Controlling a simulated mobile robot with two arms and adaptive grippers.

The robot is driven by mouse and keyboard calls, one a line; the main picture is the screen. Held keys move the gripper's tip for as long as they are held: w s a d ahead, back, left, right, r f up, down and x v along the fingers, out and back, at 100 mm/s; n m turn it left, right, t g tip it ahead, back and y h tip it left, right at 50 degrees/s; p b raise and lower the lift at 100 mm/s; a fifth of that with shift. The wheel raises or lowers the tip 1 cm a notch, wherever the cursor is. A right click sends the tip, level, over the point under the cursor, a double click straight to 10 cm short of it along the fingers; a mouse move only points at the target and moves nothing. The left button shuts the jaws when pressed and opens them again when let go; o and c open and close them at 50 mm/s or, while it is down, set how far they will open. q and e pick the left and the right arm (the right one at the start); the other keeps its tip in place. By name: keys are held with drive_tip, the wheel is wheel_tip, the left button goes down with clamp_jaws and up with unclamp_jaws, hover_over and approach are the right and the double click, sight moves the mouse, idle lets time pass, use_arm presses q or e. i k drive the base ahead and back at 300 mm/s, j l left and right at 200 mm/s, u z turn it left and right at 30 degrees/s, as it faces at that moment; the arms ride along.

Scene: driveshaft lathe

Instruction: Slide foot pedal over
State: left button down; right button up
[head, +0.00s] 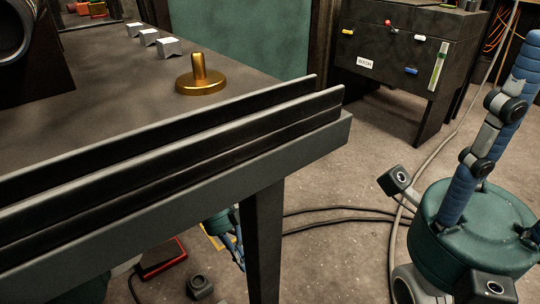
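The foot pedal (160,256), a low dark plate with a red rim, lies on the floor under the bench at the lower left of the head view. The bench front partly hides it. Blue and green parts with a yellow piece show under the bench, right of the pedal. Pale and green parts show left of it. My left gripper appears to be among these partly hidden parts, but I cannot make out its fingers or whether it touches the pedal. My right gripper cannot be made out.
The bench (190,198) has two raised dark rails and a leg (262,240). A brass knob (201,76) stands on top. A small dark block (200,287) lies right of the pedal. Cables (345,210) cross the floor. A dark cabinet (405,50) stands behind.

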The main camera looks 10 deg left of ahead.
sight(164, 255)
drive_tip(key=k, duration=1)
